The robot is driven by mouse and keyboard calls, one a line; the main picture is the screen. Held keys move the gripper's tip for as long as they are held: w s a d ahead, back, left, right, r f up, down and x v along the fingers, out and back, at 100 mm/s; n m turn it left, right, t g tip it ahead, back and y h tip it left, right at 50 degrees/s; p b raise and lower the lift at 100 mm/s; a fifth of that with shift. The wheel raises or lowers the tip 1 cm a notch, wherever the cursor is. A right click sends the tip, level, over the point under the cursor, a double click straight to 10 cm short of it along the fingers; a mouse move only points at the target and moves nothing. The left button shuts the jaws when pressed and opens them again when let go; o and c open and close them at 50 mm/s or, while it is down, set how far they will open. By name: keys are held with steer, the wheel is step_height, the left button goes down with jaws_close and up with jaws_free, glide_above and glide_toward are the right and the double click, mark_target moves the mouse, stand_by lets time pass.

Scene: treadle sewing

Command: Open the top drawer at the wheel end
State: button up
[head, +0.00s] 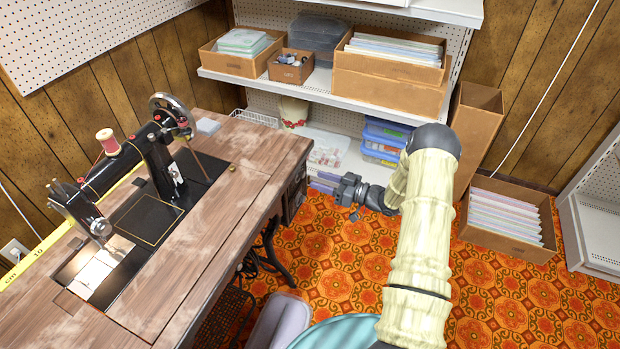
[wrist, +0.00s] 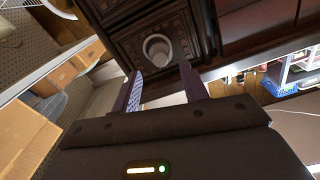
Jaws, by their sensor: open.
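The sewing table (head: 215,215) stands at the left with the black machine (head: 120,180) on it. Its handwheel (head: 172,113) is at the far end. Under that end a dark drawer stack (head: 294,192) shows at the right edge, mostly hidden by the tabletop. In the wrist view a dark carved drawer front (wrist: 130,47) has a round, pale-rimmed pull (wrist: 158,48). My gripper (head: 345,190) is to the right of the drawers. In the wrist view my gripper (wrist: 161,78) is open, its fingers pointing at the drawer front around the pull's line, apparently short of it. Nothing is between the fingers.
A shelf (head: 320,85) with cardboard boxes stands behind, with blue plastic bins (head: 385,140) below it. A box of papers (head: 508,215) is on the floor at right. A teal-topped seat (head: 345,333) is in front. Patterned floor (head: 350,245) lies open beside the table.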

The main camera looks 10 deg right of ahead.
mark_target(304, 175)
steer(key=x, duration=0.4)
steer(key=shift+a, duration=0.15)
jaws_close()
